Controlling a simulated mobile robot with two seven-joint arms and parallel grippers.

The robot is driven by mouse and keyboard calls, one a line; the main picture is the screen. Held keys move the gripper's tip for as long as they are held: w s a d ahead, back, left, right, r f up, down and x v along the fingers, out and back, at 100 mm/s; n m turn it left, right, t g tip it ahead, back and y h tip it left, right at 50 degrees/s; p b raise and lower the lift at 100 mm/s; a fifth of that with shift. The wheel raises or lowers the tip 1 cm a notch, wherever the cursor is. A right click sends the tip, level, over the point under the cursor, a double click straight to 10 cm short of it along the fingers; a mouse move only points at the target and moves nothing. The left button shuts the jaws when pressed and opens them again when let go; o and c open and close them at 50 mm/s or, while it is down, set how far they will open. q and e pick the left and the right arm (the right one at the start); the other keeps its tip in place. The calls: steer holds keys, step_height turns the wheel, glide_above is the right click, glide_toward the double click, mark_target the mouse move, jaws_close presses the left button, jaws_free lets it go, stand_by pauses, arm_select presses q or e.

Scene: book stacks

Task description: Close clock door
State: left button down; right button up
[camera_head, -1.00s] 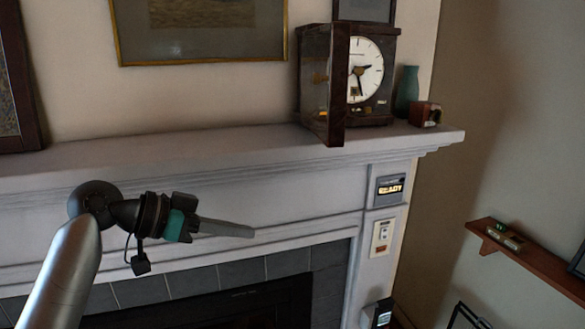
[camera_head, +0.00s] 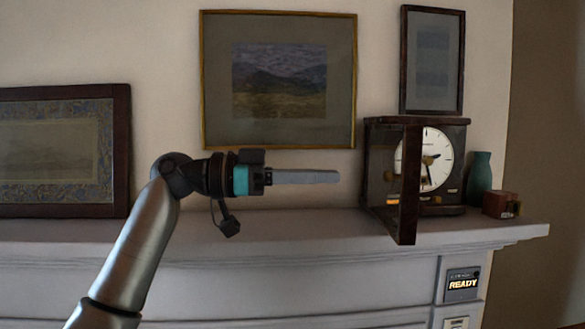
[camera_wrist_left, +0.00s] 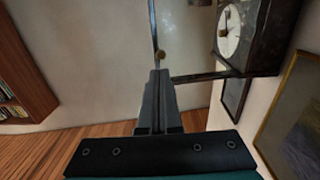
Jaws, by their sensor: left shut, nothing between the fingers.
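A dark wooden clock (camera_head: 455,165) with a round white dial stands on the mantel. Its glazed door (camera_head: 410,190) is open and swings out toward me, its edge frame in front of the dial's left side. My left gripper (camera_head: 335,177) is shut and empty, pointing right, left of the door in the head view; a gap shows between them there. In the left wrist view, the fingertips (camera_wrist_left: 158,76) are close below the door's brass knob (camera_wrist_left: 160,56), and the clock (camera_wrist_left: 262,35) is at upper right. I cannot tell whether they touch the door. My right gripper is not in view.
The mantel (camera_head: 300,235) is clear left of the clock. A green vase (camera_head: 480,172) and a small wooden box (camera_head: 502,204) stand right of it. Framed pictures hang behind, one (camera_head: 278,80) above my gripper; another frame (camera_head: 65,150) stands at left.

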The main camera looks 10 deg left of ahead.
mark_target(385, 177)
arm_select(q)
steer(key=p+x, duration=0.2)
steer(key=x, duration=0.5)
steer(key=shift+d, duration=0.1)
